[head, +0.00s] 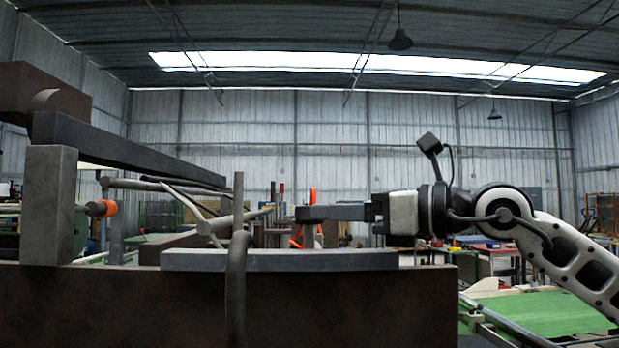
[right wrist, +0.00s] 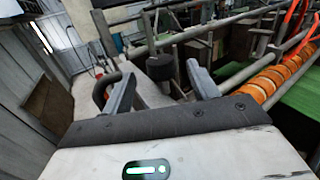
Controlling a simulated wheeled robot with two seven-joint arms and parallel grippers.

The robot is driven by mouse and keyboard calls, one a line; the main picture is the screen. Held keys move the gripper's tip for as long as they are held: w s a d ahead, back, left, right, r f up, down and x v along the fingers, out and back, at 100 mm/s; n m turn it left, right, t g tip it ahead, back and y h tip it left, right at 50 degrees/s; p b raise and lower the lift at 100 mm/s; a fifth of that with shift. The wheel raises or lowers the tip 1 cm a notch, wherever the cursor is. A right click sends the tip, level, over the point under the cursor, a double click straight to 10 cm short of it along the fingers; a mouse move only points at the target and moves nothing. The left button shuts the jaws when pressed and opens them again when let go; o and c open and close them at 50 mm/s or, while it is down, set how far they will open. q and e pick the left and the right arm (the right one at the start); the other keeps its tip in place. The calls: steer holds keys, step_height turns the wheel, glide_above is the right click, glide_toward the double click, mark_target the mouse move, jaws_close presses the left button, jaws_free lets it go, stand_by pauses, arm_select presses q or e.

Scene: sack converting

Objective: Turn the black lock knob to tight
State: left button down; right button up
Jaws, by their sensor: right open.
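My right gripper (head: 303,213) reaches in from the right in the head view, level, above the dark machine frame. In the right wrist view its two fingers (right wrist: 161,80) stand apart with nothing held between them. A short black cylinder that looks like the lock knob (right wrist: 160,67) shows beyond and between the fingertips, apart from them as far as I can tell. Its marking or turn position cannot be read. In the head view I cannot pick out the knob among the bars near the gripper. My left gripper is not in view.
A dark machine beam (head: 340,300) with a grey plate (head: 280,260) spans the front. An upright post (head: 47,205) and a long slanted bar (head: 130,150) stand at left. An orange-wrapped roller (right wrist: 270,80) lies right of the fingers in the wrist view.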

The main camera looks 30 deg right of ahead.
mark_target(302, 213)
steer(key=p+x, duration=0.3)
steer(key=shift+w+a+r, duration=0.2)
steer(key=shift+w+r, duration=0.1)
steer(key=shift+w, duration=0.1)
steer(key=shift+w+a+f, duration=0.3)
steer(key=shift+w+a, duration=0.05)
steer(key=shift+w, duration=0.35)
steer(key=shift+c, duration=0.3)
steer(key=c, duration=0.9)
